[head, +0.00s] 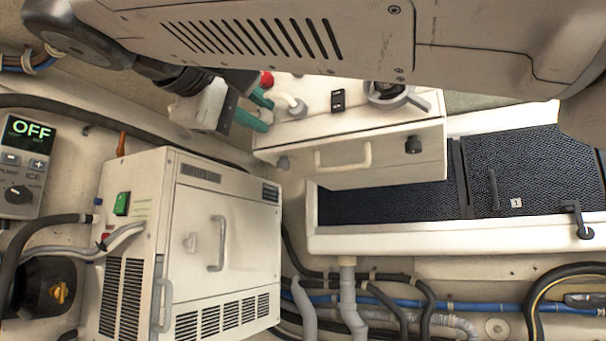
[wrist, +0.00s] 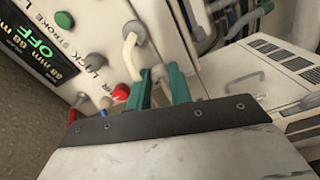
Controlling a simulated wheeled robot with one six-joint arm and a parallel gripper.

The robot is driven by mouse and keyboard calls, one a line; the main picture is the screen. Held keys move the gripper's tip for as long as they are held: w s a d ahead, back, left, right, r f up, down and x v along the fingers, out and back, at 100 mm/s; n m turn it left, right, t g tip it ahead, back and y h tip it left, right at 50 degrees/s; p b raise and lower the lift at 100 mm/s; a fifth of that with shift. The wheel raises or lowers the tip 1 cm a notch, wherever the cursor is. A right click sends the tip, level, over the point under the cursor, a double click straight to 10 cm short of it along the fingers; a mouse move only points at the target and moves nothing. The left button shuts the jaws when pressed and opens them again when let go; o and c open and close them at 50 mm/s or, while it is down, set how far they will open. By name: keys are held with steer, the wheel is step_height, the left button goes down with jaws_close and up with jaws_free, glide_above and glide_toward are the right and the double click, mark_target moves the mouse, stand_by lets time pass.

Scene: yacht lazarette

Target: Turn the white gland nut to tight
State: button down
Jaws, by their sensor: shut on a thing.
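My gripper (wrist: 159,74) has teal fingers, and it is shut on a small pale piece between the fingertips. This appears to be the white gland nut (wrist: 158,73), on the face of a white panel, mostly covered by the fingers. In the head view, my gripper (head: 266,108) reaches from the left to the white box, and the nut cannot be made out there. How far the nut is turned cannot be told.
A red knob (wrist: 121,90) and a green button (wrist: 64,19) are on the same panel. A white cabinet (head: 245,240) stands below left.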

steer(key=m, duration=0.5)
steer(key=shift+f+m, duration=0.15)
steer(key=shift+m, duration=0.25)
stand_by(0.4)
steer(key=c, duration=1.3)
jaws_free()
steer(key=shift+o, duration=0.2)
steer(key=shift+s+a, duration=0.1)
steer(key=v, duration=0.7)
steer(key=shift+s, duration=0.3)
steer(key=shift+a, duration=0.15)
